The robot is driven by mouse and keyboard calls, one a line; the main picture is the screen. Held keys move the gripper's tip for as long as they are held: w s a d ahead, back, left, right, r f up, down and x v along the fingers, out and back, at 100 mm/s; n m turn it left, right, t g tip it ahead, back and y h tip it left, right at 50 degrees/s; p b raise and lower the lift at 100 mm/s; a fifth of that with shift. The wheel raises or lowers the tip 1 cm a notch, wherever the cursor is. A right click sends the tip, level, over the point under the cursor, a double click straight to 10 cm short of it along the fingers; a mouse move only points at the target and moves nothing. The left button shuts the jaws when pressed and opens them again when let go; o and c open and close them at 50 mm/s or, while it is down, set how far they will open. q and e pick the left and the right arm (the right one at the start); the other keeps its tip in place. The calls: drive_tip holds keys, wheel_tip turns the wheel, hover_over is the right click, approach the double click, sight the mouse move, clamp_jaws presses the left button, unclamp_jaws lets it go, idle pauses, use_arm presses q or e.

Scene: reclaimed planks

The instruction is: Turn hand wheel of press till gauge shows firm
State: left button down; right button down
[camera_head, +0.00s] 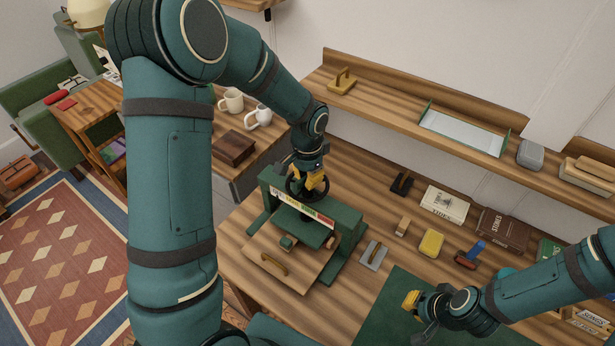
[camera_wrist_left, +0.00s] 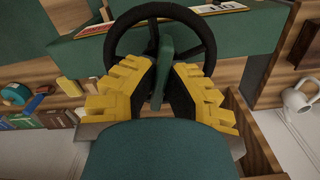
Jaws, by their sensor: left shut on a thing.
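The green press (camera_head: 345,222) stands on the wooden workbench with a black hand wheel (camera_head: 291,187) on top. My left gripper (camera_head: 313,184) is over the wheel, its yellow fingers shut on it. In the left wrist view the fingers (camera_wrist_left: 162,88) reach inside the black rim (camera_wrist_left: 115,45), one on each side of a green upright piece (camera_wrist_left: 166,62). The gauge strip (camera_head: 302,208) on the press front has pale, green and red parts; its reading is too small to tell. My right gripper (camera_head: 415,301) is low at the right; its jaw opening is unclear.
A wooden board with a handle (camera_head: 268,266) lies at the press front. A grey trowel-like tool (camera_head: 374,255), a yellow block (camera_head: 431,243) and books (camera_head: 444,205) lie to the right. A green mat (camera_head: 385,310) is in front. Mugs (camera_head: 258,118) stand behind left.

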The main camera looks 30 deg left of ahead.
use_arm(q)
drive_tip(key=c, duration=1)
unclamp_jaws()
drive_tip(key=shift+c, duration=0.2)
wheel_tip(320, 180, up, 12)
